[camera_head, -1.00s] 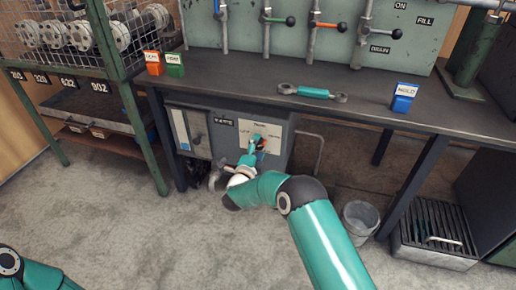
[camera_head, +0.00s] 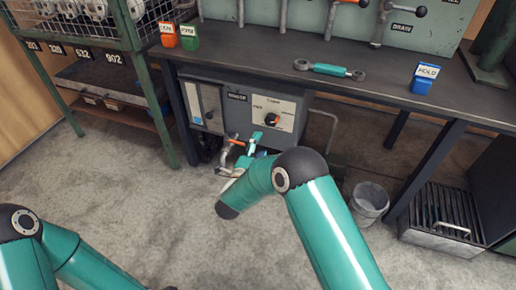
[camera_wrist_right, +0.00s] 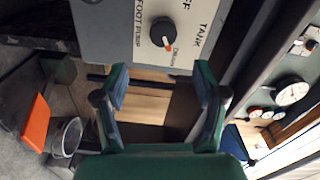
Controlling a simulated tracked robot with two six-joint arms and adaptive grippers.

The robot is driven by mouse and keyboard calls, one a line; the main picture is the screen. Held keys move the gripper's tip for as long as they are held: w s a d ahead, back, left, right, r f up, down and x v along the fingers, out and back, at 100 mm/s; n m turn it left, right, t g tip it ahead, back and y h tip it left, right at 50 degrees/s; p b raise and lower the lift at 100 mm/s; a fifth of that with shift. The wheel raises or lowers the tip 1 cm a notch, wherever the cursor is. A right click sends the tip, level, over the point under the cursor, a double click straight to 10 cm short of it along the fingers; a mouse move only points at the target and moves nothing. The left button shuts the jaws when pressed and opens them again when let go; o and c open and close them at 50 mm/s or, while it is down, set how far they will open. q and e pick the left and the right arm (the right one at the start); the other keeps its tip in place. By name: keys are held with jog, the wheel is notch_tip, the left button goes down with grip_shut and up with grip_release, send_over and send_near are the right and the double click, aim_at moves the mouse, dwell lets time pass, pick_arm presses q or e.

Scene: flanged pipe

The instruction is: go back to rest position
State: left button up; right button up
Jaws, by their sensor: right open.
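My right gripper (camera_head: 256,143) is small in the head view, just below the selector knob (camera_head: 271,119) on the grey cabinet's light panel. The knob is dark with an orange pointer and stands clear of it. In the right wrist view my right gripper (camera_wrist_right: 162,88) has its fingers spread wide with nothing between them. The knob (camera_wrist_right: 163,32) shows there beyond the fingertips, its orange pointer towards the word DRAIN. My left arm (camera_head: 45,250) shows only in part at the lower left, and its gripper is out of frame.
The workbench (camera_head: 300,48) overhangs the cabinet and carries a teal rod, a blue box (camera_head: 425,79) and orange and green boxes. A wire-cage shelf (camera_head: 150,80) stands left. A bucket (camera_head: 370,200) and slatted box (camera_head: 440,215) stand right. The front floor is open.

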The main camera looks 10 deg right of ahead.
jog(key=shift+s+a, duration=0.25)
jog(key=shift+s, duration=0.1)
jog(key=s+d+g+p, duration=0.2)
jog(key=d+p, duration=0.2)
jog(key=d, duration=0.7)
jog(key=s+f+n+g+y+p, duration=0.2)
jog(key=s+f+n+y, duration=0.2)
jog(key=s+f+n, duration=0.15)
jog(key=s+a+f+n+g+y, duration=0.3)
jog(key=s+a+n, duration=0.15)
jog(key=s, duration=0.45)
jog(key=s+a+f+n+g+y+p, duration=0.1)
jog(key=s+a+f+n+g+y, duration=0.3)
jog(key=s, duration=0.5)
jog(key=s+a+f+n+g+y, duration=0.25)
jog(key=s+a+n, duration=0.3)
jog(key=s, duration=0.35)
notch_tip(320, 180, up, 38)
jog(key=p, duration=3.8)
jog(key=shift+s+d+r+n+g, duration=0.15)
jog(key=shift+d+r+n+g, duration=0.1)
jog(key=shift+d+n+g, duration=0.15)
